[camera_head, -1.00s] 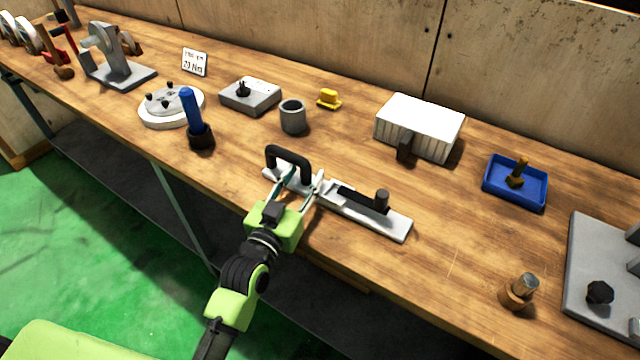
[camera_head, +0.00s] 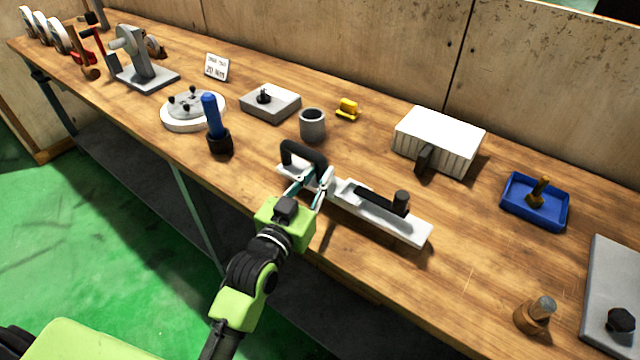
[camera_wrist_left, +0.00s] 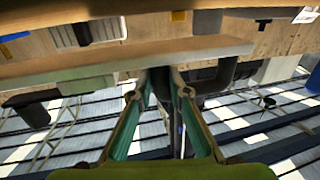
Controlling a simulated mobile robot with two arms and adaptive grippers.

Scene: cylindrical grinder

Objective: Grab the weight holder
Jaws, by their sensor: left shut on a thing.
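The weight holder appears to be the long pale bar (camera_head: 410,227) near the table's front edge, with a black loop handle (camera_head: 303,152) at its left end and a black upright knob (camera_head: 401,201) toward its right. My left gripper (camera_head: 314,178) reaches in from the front and is shut on the black handle. In the left wrist view the two fingers (camera_wrist_left: 158,92) are close together with a dark part between them, and the pale bar crosses behind. The exact contact is partly hidden. My right gripper is not in view.
A blue tray (camera_head: 525,214) and a copper-coloured piece (camera_head: 533,316) are to the right. Bare wood lies between the bar and the tray.

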